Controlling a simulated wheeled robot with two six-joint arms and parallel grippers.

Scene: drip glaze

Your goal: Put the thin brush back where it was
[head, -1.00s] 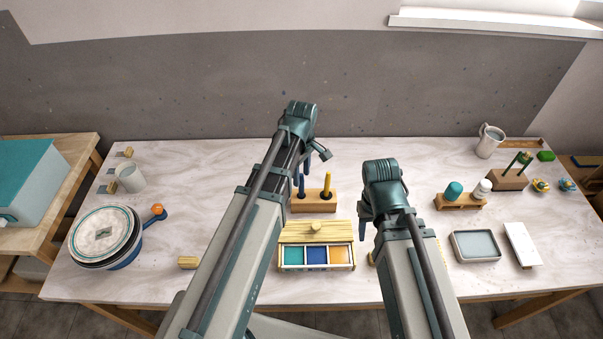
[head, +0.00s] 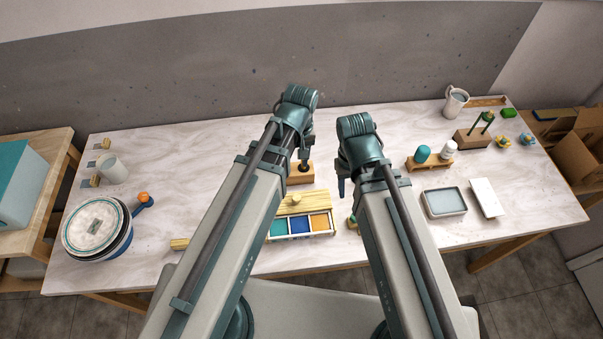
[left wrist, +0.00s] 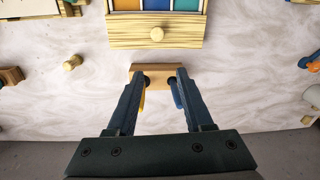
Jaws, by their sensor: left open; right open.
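A small wooden brush block (head: 300,176) stands behind the paint box, partly hidden by my left arm. It also shows in the left wrist view (left wrist: 157,70). There a yellow handle (left wrist: 142,101) and a blue handle (left wrist: 178,96) stand at the block, each close beside a finger of my left gripper (left wrist: 158,80). I cannot tell which handle is the thin brush. My right gripper (head: 341,188) is open, right of the paint box, its fingers mostly hidden.
A bowl with stacked plates (head: 95,228) is on the left. A second wooden block with green handles (head: 472,139), a jug (head: 456,101) and a tray (head: 444,203) are on the right.

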